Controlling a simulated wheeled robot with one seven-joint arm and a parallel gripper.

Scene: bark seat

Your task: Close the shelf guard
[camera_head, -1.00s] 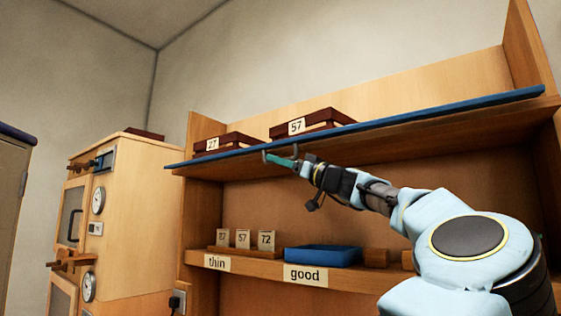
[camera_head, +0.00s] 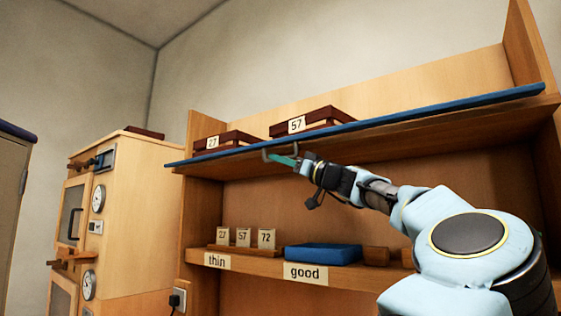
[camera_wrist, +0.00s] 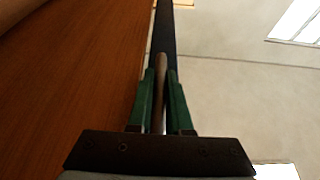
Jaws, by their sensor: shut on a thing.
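The shelf guard (camera_head: 400,123) is a long, thin blue board along the front edge of the upper shelf. It shows as a narrow strip, so I cannot tell its exact tilt. A small grey handle (camera_head: 265,154) hangs from it left of its middle. My gripper (camera_head: 283,159) reaches up from the right with green fingers and is shut on the handle. In the wrist view, the handle's bar (camera_wrist: 161,75) runs between the two green fingers, with the dark guard (camera_wrist: 164,25) beyond.
Dark red boxes labelled 27 (camera_head: 228,141) and 57 (camera_head: 312,122) stand on the upper shelf behind the guard. Below are number cards (camera_head: 243,238) and a blue tray (camera_head: 323,254). A wooden cabinet with dials (camera_head: 130,215) stands left. Open air lies in front of the shelf.

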